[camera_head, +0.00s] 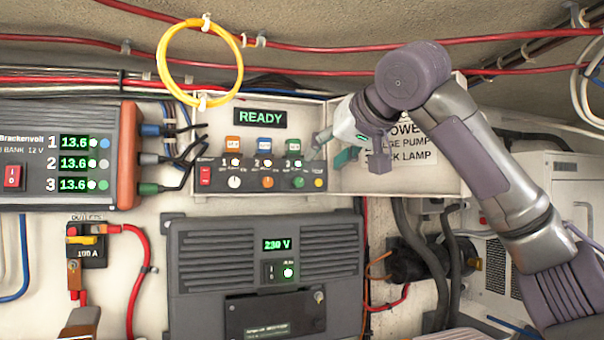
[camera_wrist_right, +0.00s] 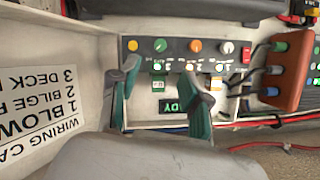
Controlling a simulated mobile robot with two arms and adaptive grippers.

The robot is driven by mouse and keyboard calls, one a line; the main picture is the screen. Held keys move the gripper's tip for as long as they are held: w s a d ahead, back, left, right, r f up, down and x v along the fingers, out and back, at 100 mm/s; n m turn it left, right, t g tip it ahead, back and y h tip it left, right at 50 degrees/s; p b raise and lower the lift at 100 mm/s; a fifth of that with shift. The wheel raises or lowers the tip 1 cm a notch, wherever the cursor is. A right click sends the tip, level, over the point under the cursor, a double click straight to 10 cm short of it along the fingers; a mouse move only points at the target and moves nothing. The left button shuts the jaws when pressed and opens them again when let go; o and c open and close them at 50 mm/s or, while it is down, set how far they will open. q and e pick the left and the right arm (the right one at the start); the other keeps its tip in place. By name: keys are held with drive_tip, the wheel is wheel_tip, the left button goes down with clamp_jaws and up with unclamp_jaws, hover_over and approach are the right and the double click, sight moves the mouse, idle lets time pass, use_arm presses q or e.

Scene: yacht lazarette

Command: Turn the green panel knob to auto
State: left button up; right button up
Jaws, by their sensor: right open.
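The green panel knob (camera_head: 298,182) is on the dark switch panel (camera_head: 250,185), below the light marked 3 and the green tag (camera_head: 293,145). It also shows in the right wrist view (camera_wrist_right: 160,45), where the panel appears upside down. Its pointer and markings are too small to read. My right gripper (camera_head: 335,147) is up and to the right of the knob, apart from it. In the right wrist view its teal fingers (camera_wrist_right: 160,70) are spread and empty, with the knob seen between and beyond them. My left gripper is not in view.
Orange (camera_head: 267,182) and white (camera_head: 234,182) knobs and a red switch (camera_head: 205,176) share the panel; a yellow knob (camera_head: 318,183) is close right of the green one. An open lid with a wiring label (camera_head: 405,150) is behind my right gripper. A charger (camera_head: 265,270) is below.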

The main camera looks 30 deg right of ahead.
sight(300, 180)
drive_tip(key=p+x, duration=0.2)
drive_tip(key=x, duration=0.7)
drive_tip(key=shift+w+d+p, duration=0.1)
drive_tip(key=shift+w+p, duration=0.2)
drive_tip(key=shift+w, duration=0.05)
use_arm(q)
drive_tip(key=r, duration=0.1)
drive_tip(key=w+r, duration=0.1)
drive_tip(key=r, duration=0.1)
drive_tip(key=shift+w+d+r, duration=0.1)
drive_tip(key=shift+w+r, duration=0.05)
use_arm(e)
drive_tip(key=shift+w+f, duration=0.2)
drive_tip(key=shift+w, duration=0.1)
drive_tip(key=shift+c, duration=0.2)
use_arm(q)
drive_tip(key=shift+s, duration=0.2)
use_arm(e)
clamp_jaws()
